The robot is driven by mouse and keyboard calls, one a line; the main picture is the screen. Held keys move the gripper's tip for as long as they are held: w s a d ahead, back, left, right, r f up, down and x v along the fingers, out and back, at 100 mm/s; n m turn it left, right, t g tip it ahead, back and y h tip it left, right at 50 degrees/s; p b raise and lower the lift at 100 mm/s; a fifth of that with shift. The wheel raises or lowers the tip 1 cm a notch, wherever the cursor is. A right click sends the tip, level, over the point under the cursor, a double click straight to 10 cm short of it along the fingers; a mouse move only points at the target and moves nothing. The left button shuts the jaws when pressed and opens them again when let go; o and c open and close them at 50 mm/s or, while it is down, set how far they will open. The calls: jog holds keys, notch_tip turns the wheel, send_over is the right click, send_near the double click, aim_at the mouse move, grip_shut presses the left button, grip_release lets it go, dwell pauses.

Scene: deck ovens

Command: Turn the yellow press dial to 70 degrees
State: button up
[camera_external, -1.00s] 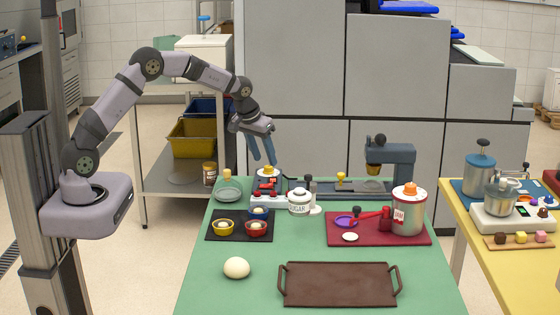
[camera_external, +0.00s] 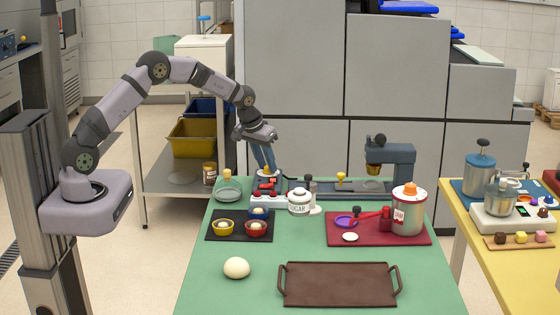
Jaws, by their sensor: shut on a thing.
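The yellow dial (camera_external: 267,174) sits on top of a dark blue-grey machine at the back left of the green table, with red parts in front of it. My gripper (camera_external: 266,168) points down at it from above, its blue fingers shut on the dial. The fingers cover most of the dial, so its angle cannot be read. A second small yellow knob (camera_external: 340,177) stands farther right, on the bar in front of the blue machine (camera_external: 389,160).
A white sugar jar (camera_external: 299,202) stands close to the right of the dial's machine. A dark mat (camera_external: 212,236) with small bowls lies in front. A red tray (camera_external: 340,236) with a jam canister (camera_external: 408,212) is at right. A brown tray (camera_external: 338,286) lies at the front.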

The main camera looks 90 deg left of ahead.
aim_at(257, 175)
jog(key=shift+s+a+r+m+p, duration=0.1)
jog(key=shift+m+p, duration=0.35)
jog(key=shift+m, duration=0.55)
jog(key=shift+a+m+t+h+b, duration=0.1)
jog(key=shift+m+t+h+b, duration=0.35)
jog(key=shift+m, duration=0.95)
jog(key=shift+h, duration=0.25)
jog(key=o, duration=1)
jog(key=shift+b+v, duration=0.7)
jog(key=shift+v, duration=2.95)
